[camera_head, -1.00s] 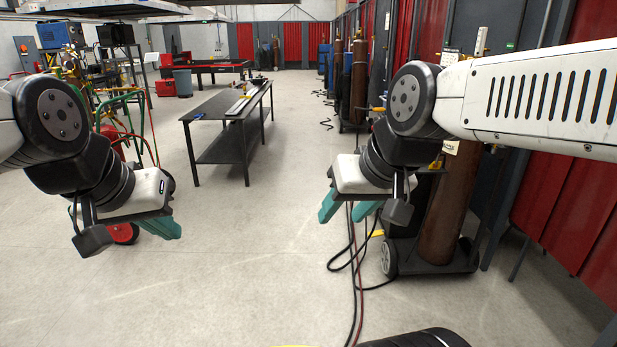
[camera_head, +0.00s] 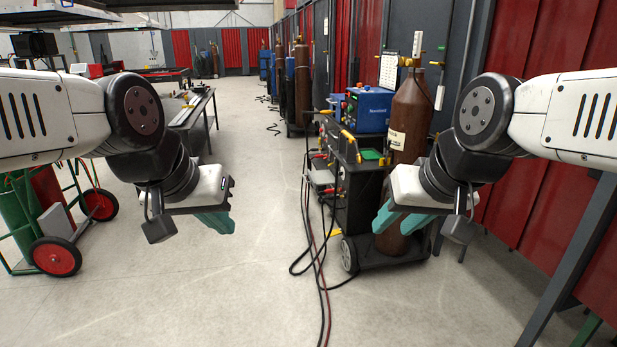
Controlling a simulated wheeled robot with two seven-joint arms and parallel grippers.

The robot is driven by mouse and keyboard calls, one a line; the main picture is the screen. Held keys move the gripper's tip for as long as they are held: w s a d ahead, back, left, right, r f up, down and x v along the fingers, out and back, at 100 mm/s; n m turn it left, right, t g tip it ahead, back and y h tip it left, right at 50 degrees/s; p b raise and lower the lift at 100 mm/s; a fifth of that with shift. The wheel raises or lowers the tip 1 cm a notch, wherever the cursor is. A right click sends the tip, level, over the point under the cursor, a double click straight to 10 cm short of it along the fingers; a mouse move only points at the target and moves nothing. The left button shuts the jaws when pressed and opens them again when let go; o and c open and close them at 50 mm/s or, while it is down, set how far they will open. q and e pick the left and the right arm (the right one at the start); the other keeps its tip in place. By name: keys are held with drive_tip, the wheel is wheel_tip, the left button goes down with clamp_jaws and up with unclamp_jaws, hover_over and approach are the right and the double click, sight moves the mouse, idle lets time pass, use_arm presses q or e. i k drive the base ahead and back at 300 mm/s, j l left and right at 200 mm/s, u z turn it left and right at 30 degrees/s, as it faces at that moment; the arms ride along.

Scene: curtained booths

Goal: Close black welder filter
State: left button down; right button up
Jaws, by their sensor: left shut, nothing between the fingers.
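A welding cart (camera_head: 356,195) with a dark body stands right of centre. It carries a blue welder (camera_head: 368,110) and a tall brown gas cylinder (camera_head: 408,118). I cannot pick out a black welder filter for sure; the black parts on the cart are too small to tell apart. My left gripper (camera_head: 217,222) has teal fingers, is shut and empty, and hangs over bare floor left of the cart. My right gripper (camera_head: 400,220) has its two teal fingers apart with nothing seen between them. It shows in front of the cart's lower right part and hides some of it.
Black and red hoses (camera_head: 318,265) lie on the floor at the cart's left. A trolley with red wheels (camera_head: 55,256) stands at left, a dark table (camera_head: 190,108) behind my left arm. Red curtains (camera_head: 520,150) line the right side. The middle floor is clear.

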sight(321, 177)
drive_tip(key=i+j+z, duration=0.1)
drive_tip(key=i, duration=0.6)
drive_tip(key=i+j+z, duration=0.15)
drive_tip(key=i+j, duration=0.15)
drive_tip(key=i, duration=0.35)
drive_tip(key=i+j+z, duration=0.1)
drive_tip(key=i+j, duration=0.2)
drive_tip(key=i, duration=0.35)
drive_tip(key=i+j+z, duration=0.15)
drive_tip(key=i+j, duration=0.2)
drive_tip(key=i, duration=0.3)
drive_tip(key=i+j+z, duration=0.1)
drive_tip(key=i+j, duration=0.3)
drive_tip(key=i, duration=0.25)
drive_tip(key=i+j+z, duration=0.15)
drive_tip(key=i+j, duration=0.35)
drive_tip(key=i, duration=0.1)
